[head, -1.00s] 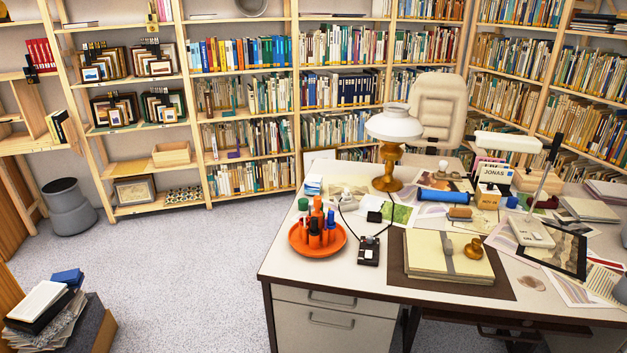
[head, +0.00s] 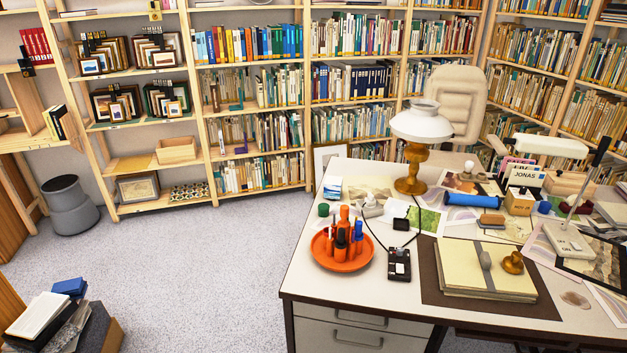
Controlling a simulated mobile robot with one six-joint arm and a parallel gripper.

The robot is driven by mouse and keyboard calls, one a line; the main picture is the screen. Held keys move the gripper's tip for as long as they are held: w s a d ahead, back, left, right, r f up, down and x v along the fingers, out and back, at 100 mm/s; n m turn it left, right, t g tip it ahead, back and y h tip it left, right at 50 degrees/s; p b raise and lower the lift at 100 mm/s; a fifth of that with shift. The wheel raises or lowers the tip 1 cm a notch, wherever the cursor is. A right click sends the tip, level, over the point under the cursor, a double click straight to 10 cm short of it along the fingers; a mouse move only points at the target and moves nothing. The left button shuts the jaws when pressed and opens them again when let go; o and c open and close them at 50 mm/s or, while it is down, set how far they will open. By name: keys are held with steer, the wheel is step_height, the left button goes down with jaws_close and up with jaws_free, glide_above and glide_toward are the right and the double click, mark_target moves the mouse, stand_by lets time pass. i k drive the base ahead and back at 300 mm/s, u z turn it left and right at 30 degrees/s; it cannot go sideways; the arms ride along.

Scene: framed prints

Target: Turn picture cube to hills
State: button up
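A small cube (head: 332,188) with a blue and white picture on its visible side stands near the far left corner of the desk (head: 318,262). It looks like the picture cube, but the picture is too small to make out, and its other sides are hidden. My gripper is not in view.
Close to the cube are an orange tray (head: 342,258) with bottles, a green cap (head: 323,210), a brass lamp (head: 413,160) and scattered prints. Book shelves line the walls. A pile of books (head: 50,315) stands at lower left. The grey floor (head: 205,260) between is clear.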

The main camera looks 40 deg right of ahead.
mark_target(332, 185)
steer(key=u, duration=0.4)
steer(key=i, duration=1.85)
steer(key=z, duration=0.65)
steer(key=i, duration=1.15)
steer(key=z, duration=0.55)
